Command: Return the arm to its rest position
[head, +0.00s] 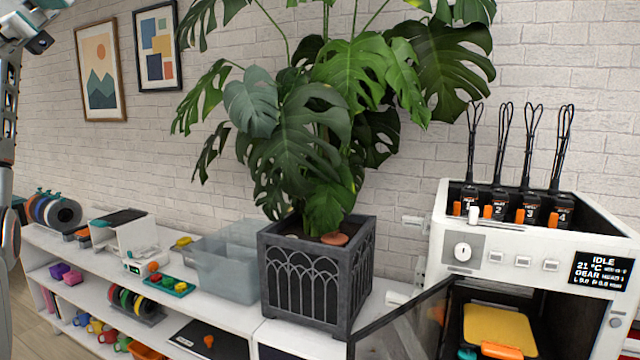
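Parts of my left arm show along the left edge of the head view, with a pale and dark jointed section in the top left corner. No gripper fingers can be made out there. My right arm and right gripper are outside the picture. The white printer (462,251) stands at the right, and its dark glass door (402,322) is swung open toward the left. Inside it lies a yellow plate (497,328) with an orange front tab (502,351). Its display reads IDLE and 21 °C.
A large plant (318,120) in a dark square pot (312,285) stands on the white shelf (238,318) left of the printer. Grey translucent bins (228,272), filament spools (62,213) and a small white device (122,237) also occupy the shelf top. Framed pictures (100,70) hang behind.

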